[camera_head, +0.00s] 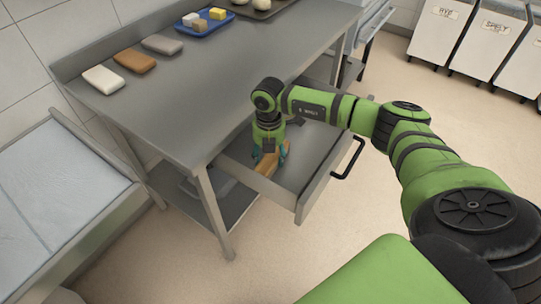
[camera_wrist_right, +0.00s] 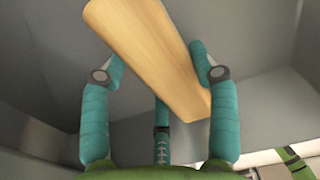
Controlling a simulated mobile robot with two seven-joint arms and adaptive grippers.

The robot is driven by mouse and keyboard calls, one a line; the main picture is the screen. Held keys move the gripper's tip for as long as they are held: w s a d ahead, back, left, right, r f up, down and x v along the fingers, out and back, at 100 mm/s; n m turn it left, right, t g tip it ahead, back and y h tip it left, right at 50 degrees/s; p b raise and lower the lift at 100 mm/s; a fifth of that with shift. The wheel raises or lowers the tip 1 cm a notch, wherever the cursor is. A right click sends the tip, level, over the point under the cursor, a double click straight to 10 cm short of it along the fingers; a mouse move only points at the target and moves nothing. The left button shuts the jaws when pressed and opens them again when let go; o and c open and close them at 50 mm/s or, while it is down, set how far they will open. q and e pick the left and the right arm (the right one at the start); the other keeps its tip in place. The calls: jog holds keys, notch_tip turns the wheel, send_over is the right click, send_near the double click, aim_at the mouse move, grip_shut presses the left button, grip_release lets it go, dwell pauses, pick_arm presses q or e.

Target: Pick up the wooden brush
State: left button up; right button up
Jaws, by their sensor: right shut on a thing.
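The wooden brush (camera_head: 266,165) is a light brown wooden piece in the open drawer (camera_head: 315,185) under the steel table. In the right wrist view the brush (camera_wrist_right: 155,55) runs as a long pale wooden bar between the teal fingers. My right gripper (camera_head: 270,157) reaches down into the drawer and is shut on the brush. In the right wrist view the fingers of my right gripper (camera_wrist_right: 160,85) are around the bar. The gripper hides part of the brush in the head view, and no bristles show. My left gripper is not in view.
The steel table (camera_head: 200,90) carries white (camera_head: 103,79), orange-brown (camera_head: 135,60) and grey (camera_head: 162,44) blocks and a blue tray (camera_head: 205,22). The drawer's black handle (camera_head: 350,160) sticks out to the right.

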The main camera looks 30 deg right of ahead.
jog(key=shift+r, duration=0.5)
notch_tip(320, 180, up, 3)
jog(key=shift+w+f+b, duration=0.1)
jog(key=shift+b, duration=0.35)
jog(key=s+d+r, duration=0.2)
jog(key=d, duration=0.1)
jog(key=s+d+r+b, duration=0.1)
jog(key=s+d+r, duration=0.1)
jog(key=d, duration=0.1)
jog(key=s+d+r+b, duration=0.1)
jog(key=s+d+r, duration=0.1)
jog(key=d+r, duration=0.1)
jog(key=shift+s+d+r, duration=0.1)
jog(key=shift+s+d, duration=0.15)
jog(key=shift+d, duration=0.15)
